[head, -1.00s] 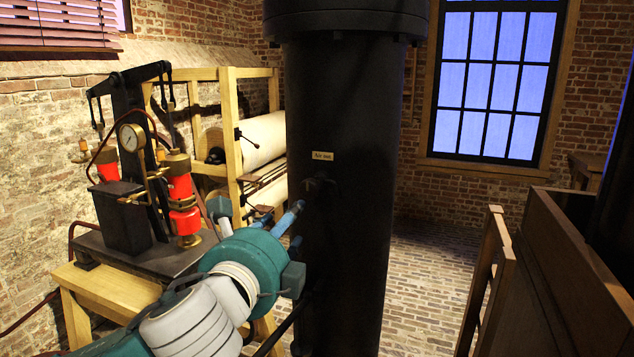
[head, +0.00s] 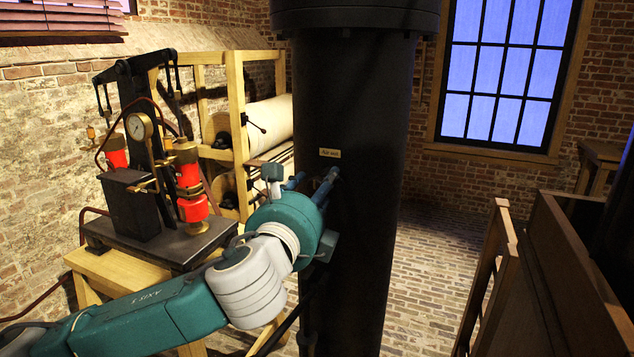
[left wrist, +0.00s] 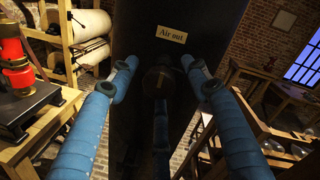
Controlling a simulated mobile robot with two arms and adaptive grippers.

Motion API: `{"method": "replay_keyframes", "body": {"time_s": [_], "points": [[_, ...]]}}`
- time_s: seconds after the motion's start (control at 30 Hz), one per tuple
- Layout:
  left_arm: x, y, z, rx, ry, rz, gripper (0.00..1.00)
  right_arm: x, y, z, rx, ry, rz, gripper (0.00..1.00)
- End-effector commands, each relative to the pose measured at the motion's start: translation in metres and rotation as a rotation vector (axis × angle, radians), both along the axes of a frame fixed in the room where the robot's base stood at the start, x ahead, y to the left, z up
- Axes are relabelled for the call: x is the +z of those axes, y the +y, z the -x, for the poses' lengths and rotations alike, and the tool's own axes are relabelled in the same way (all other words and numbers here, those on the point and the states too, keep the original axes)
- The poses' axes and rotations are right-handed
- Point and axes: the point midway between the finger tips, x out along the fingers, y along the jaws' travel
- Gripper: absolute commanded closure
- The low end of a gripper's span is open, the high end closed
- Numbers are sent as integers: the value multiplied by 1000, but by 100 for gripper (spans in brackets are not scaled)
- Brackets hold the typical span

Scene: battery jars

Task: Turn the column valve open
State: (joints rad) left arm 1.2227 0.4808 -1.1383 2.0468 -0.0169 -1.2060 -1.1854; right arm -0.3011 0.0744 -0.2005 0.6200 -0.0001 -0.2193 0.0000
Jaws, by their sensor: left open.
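The black column (head: 365,240) stands upright in the middle of the head view. It carries a small "Air out" label (left wrist: 171,34), also seen in the head view (head: 329,153). A dark valve (left wrist: 158,80) sticks out of the column below the label in the left wrist view; its turned position is hard to tell in the shadow. My left gripper (head: 311,182) is open at the column's face, its blue fingers spread around the valve in the left wrist view (left wrist: 160,82). Contact cannot be told. In the head view the fingers largely hide the valve. My right gripper is not in view.
A pump with red cylinders (head: 190,208) and a gauge stands on a wooden stand (head: 120,270) at the left, close to my left arm. A wooden frame with cream rolls (head: 270,125) is behind. A wooden partition (head: 560,270) stands at the right. Brick floor lies between.

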Motion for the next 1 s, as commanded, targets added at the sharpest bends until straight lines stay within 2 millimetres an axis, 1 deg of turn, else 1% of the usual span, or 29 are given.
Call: {"method": "replay_keyframes", "body": {"time_s": [0.27, 0.3, 0.37, 0.4, 0.5, 0.8, 1.0], "points": [[-1, -1, -1, 0, 0, 0, 52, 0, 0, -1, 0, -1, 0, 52], [-1, -1, -1, 0, 0, 0, 60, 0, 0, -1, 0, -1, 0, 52], [0, -1, -1, 0, 0, 0, 72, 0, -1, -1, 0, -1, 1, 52], [0, -1, -1, 0, 0, 0, 80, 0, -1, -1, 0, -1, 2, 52], [0, -1, -1, 0, 0, 0, 98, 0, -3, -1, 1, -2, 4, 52], [-1, -1, -1, -1, 8, 13, 98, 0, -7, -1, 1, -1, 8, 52], [-2, -1, -1, -2, 37, 83, 98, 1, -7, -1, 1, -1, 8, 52]]}}
